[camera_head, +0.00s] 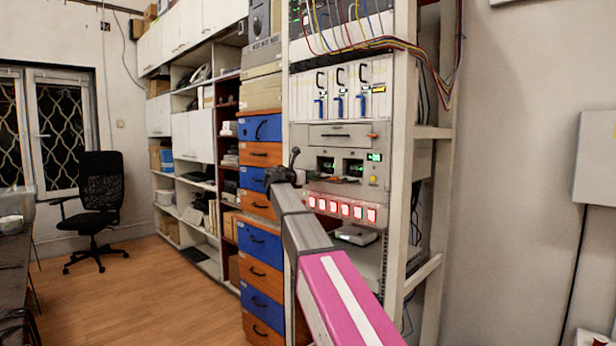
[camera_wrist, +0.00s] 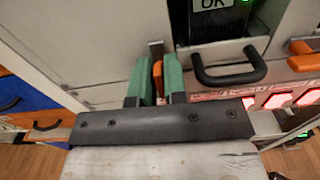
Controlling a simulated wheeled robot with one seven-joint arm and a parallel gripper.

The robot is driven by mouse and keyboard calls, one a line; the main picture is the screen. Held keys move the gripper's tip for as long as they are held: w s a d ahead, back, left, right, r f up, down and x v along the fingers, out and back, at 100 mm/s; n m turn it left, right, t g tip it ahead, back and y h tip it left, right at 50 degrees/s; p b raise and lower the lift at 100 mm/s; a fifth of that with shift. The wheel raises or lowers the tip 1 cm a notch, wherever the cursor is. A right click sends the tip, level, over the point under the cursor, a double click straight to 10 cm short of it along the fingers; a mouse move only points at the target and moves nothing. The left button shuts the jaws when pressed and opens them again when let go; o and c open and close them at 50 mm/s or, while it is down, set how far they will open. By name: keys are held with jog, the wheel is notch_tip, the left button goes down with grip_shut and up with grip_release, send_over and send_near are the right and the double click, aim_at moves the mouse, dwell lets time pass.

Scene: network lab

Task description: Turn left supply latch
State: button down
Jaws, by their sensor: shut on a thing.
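The left supply latch (camera_wrist: 158,78) is a small orange lever on the lower left of a supply front in the wrist view. My gripper (camera_wrist: 158,68) has its two green fingers closed on either side of it. Most of the lever is hidden between the fingers. In the head view my arm covers the latch and my fingertips; the supplies show green displays (camera_head: 374,157).
Another orange latch (camera_wrist: 302,47) is at the right of the wrist view. Red-lit buttons (camera_head: 346,209) run below the supplies. Blue and orange drawers (camera_head: 260,240) stand left of the rack. Cables (camera_head: 400,43) hang above. The wooden floor (camera_head: 150,290) at left is clear.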

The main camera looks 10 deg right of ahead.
jog(key=m, duration=0.8)
jog(key=shift+s+m, duration=0.1)
jog(key=shift+m, duration=0.2)
jog(key=m, duration=0.4)
jog(key=shift+d+f+m, duration=0.1)
jog(key=shift+m, duration=0.2)
jog(key=m, duration=0.4)
jog(key=shift+f, duration=0.1)
jog(key=shift+s+m, duration=0.1)
jog(key=shift+m, duration=0.2)
jog(key=c, duration=1.5)
grip_release()
